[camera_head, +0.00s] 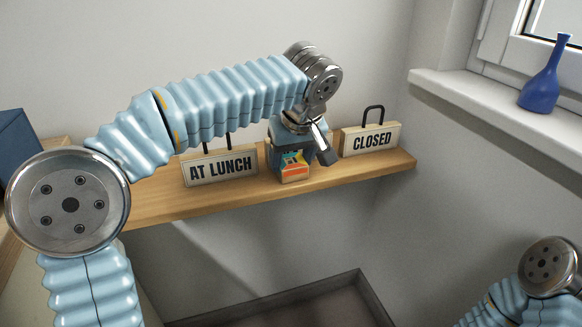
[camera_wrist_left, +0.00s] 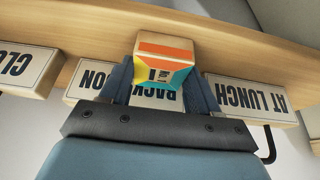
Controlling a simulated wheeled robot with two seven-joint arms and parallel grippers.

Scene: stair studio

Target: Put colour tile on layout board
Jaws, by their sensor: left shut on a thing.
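A small block with an orange, yellow, teal and white pattern, the colour tile (camera_head: 294,166), is at the wooden shelf, between the AT LUNCH and CLOSED signs. My left gripper (camera_head: 291,150) reaches down from above and is shut on it. In the left wrist view the colour tile (camera_wrist_left: 165,58) sits between the two dark fingers of my left gripper (camera_wrist_left: 160,88). I cannot tell whether the tile touches the shelf. No layout board can be clearly made out. My right gripper is out of view; only part of its arm shows at the lower right.
The wooden shelf (camera_head: 225,199) carries the AT LUNCH sign (camera_head: 220,167) and the CLOSED sign (camera_head: 371,140). A BACK SOON sign (camera_wrist_left: 88,78) shows behind the gripper in the wrist view. A blue vase (camera_head: 543,88) stands on the windowsill (camera_head: 480,107). A dark-rimmed tray-like surface (camera_head: 300,303) lies below.

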